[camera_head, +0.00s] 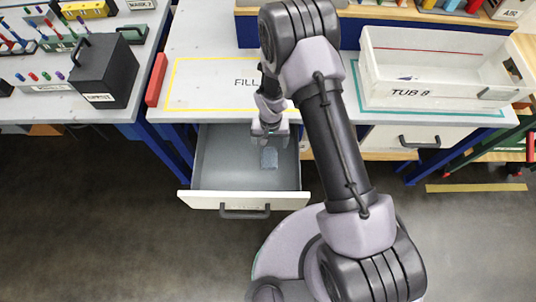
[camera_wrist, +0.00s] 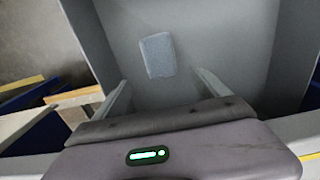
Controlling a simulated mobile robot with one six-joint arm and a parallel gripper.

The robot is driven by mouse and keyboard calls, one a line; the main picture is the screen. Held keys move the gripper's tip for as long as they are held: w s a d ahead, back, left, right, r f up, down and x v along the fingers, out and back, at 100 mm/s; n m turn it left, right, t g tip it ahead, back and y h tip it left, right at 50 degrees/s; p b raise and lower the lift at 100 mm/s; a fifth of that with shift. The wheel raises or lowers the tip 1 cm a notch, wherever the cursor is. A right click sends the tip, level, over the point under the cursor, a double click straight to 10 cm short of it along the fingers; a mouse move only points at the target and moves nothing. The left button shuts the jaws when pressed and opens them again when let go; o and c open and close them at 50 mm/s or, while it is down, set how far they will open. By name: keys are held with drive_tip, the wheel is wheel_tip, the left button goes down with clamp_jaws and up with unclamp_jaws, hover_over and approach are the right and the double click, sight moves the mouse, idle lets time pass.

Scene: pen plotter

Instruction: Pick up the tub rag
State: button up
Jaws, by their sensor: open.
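A small blue-grey folded rag (camera_head: 269,157) lies flat on the floor of an open drawer (camera_head: 222,160) under the workbench. In the wrist view the rag (camera_wrist: 158,56) lies beyond my fingertips, between their lines and a little left of centre. My gripper (camera_head: 270,138) is over the drawer, pointing down, and is open and empty. Its two fingers (camera_wrist: 162,88) show spread apart in the wrist view, with nothing between them. I cannot tell the exact height of the fingertips above the rag.
A white tub marked "TUB 8" (camera_head: 410,94) stands on the bench at right. A yellow-outlined area marked "FILL" (camera_head: 205,85) is left of my arm. A black box (camera_head: 104,72) and a red block (camera_head: 156,80) are further left.

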sight(270, 154)
wheel_tip(270, 154, down, 5)
drive_tip(key=shift+r+b, duration=0.2)
drive_tip(key=shift+b, duration=0.35)
drive_tip(key=f+b, duration=0.2)
drive_tip(key=f, duration=0.3)
drive_tip(key=shift+s+f+b, duration=0.15)
drive_tip(key=shift+s+b, duration=0.1)
drive_tip(key=shift+b, duration=0.15)
drive_tip(key=c, duration=1.4)
drive_tip(key=shift+r, duration=0.25)
drive_tip(key=shift+c, duration=0.2)
wheel_tip(270, 154, up, 28)
drive_tip(key=p, duration=0.9)
drive_tip(key=shift+p, duration=0.4)
